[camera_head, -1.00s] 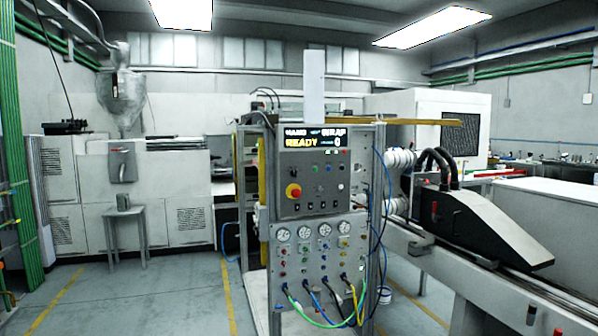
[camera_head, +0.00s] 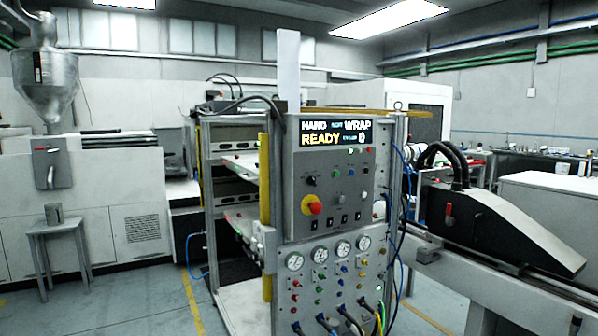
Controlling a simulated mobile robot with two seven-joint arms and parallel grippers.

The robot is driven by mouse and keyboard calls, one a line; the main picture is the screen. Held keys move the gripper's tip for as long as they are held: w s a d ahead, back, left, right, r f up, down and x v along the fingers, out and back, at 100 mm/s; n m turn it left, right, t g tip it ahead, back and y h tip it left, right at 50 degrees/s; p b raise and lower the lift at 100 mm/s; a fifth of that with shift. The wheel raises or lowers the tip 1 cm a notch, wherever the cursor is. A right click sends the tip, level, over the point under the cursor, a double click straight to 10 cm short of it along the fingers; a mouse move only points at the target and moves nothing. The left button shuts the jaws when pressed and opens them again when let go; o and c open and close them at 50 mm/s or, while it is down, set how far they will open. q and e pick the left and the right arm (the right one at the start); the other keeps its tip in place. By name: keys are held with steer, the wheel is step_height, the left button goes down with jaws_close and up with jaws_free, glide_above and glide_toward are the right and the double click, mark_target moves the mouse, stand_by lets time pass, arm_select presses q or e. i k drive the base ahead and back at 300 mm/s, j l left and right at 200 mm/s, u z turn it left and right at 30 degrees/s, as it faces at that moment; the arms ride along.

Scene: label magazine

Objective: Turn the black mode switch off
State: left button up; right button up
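A small black knob (camera_head: 311,180) sits at the panel's upper left. Several small black switches (camera_head: 345,219) line its lower edge. I cannot tell which of these black controls is the mode switch, or its position. A red emergency button (camera_head: 314,208) on a yellow base is at the lower left. Neither of my grippers is in view.
Gauges (camera_head: 319,255) and coloured hoses (camera_head: 345,318) are on a lower panel. A yellow post (camera_head: 265,200) and open metal frame stand left of the panel. A black machine (camera_head: 495,232) on a rail is at right.

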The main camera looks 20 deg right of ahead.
mark_target(311, 181)
steer(key=i+l, duration=0.3)
steer(key=i+l+u, duration=0.15)
steer(key=l, duration=0.3)
steer(key=i+l, duration=0.35)
steer(key=i+l+u, duration=0.1)
steer(key=i+l, duration=0.15)
steer(key=l, duration=0.2)
